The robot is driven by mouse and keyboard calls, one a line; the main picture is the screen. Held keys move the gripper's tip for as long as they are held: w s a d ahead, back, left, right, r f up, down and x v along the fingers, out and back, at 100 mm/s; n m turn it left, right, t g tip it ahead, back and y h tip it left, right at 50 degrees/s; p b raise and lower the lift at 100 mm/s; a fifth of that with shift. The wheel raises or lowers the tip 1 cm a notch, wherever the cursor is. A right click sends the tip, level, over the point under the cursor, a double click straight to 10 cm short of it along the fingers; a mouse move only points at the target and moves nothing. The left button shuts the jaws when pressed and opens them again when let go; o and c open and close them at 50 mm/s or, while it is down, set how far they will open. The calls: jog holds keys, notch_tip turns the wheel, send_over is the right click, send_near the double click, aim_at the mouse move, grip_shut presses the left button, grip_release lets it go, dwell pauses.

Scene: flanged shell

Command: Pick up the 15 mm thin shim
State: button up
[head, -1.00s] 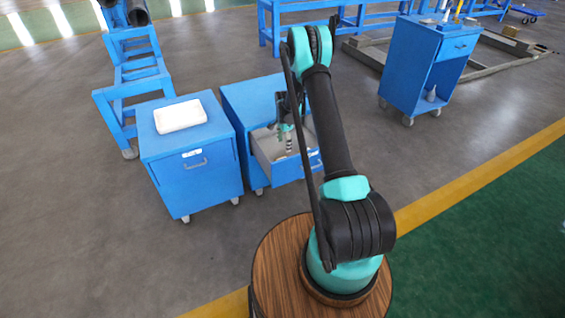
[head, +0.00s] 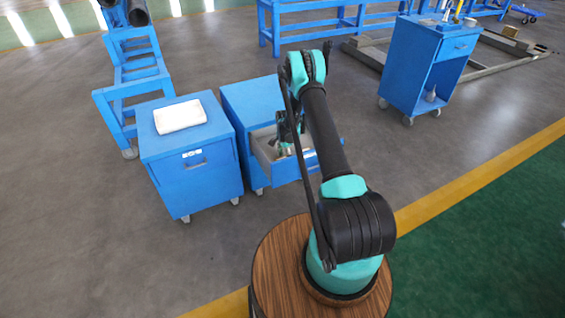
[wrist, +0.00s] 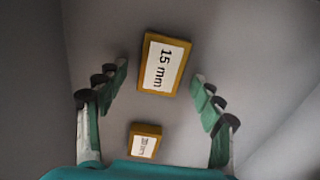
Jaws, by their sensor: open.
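The 15 mm shim (wrist: 164,66) is a flat orange-brown block with a white label reading "15 mm". In the wrist view it lies on the grey drawer floor, slightly tilted, at upper centre. My gripper (wrist: 160,78) is open and empty, with one finger to each side of the shim and gaps on both sides. In the head view my gripper (head: 287,150) reaches down into the open drawer (head: 264,155) of a blue cabinet. The shim is too small or hidden to make out there.
A second, smaller orange-brown block (wrist: 145,141) with a hard-to-read label lies nearer my gripper's palm. Grey drawer walls rise at the sides. A blue cabinet (head: 190,165) with a white package (head: 180,116) on top stands left of the open drawer.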

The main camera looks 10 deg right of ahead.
jog(key=c, duration=1.4)
jog(key=shift+o, duration=0.2)
jog(key=shift+r, duration=0.1)
